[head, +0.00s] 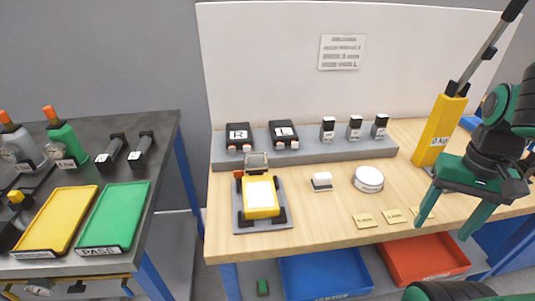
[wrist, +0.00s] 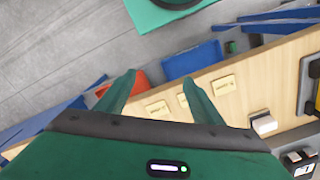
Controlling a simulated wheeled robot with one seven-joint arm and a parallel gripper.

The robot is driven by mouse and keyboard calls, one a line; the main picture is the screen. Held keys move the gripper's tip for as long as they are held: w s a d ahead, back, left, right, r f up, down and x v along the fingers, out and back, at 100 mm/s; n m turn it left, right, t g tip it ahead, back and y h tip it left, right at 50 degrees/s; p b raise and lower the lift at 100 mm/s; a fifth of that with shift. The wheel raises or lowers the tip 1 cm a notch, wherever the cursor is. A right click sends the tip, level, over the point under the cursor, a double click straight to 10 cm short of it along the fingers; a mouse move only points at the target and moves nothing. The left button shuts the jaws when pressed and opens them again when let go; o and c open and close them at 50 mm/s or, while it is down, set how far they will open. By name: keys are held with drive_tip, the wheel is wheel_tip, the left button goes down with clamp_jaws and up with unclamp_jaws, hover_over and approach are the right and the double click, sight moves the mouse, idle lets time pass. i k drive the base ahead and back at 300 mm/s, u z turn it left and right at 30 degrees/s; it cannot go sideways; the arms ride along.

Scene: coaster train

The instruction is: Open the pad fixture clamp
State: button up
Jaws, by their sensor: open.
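The pad fixture (head: 261,212) stands on the left part of the wooden bench, a yellow block with a white pad on a grey base plate. A grey clamp-like part (head: 256,161) rises at its back edge, with a small red piece at its left. I cannot tell for sure whether the clamp is shut. Part of the fixture's dark plate shows at the right edge of the wrist view (wrist: 306,88). My gripper (head: 447,222) is open and empty above the bench's right front, well to the right of the fixture. Its spread fingers also show in the wrist view (wrist: 159,84).
A white block (head: 322,181) and a round white gauge (head: 368,179) lie between fixture and gripper. Yellow labels (head: 366,220) lie along the front edge. A grey riser (head: 310,150) holds several parts behind. A tall yellow lever stand (head: 438,130) rises near my arm. Blue (head: 325,278) and red bins sit below.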

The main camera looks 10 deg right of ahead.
sight(259, 165)
drive_tip(key=z, duration=0.05)
drive_tip(key=k, duration=1.05)
drive_tip(key=u, duration=0.95)
drive_tip(key=i, duration=1.3)
drive_tip(key=u, duration=0.15)
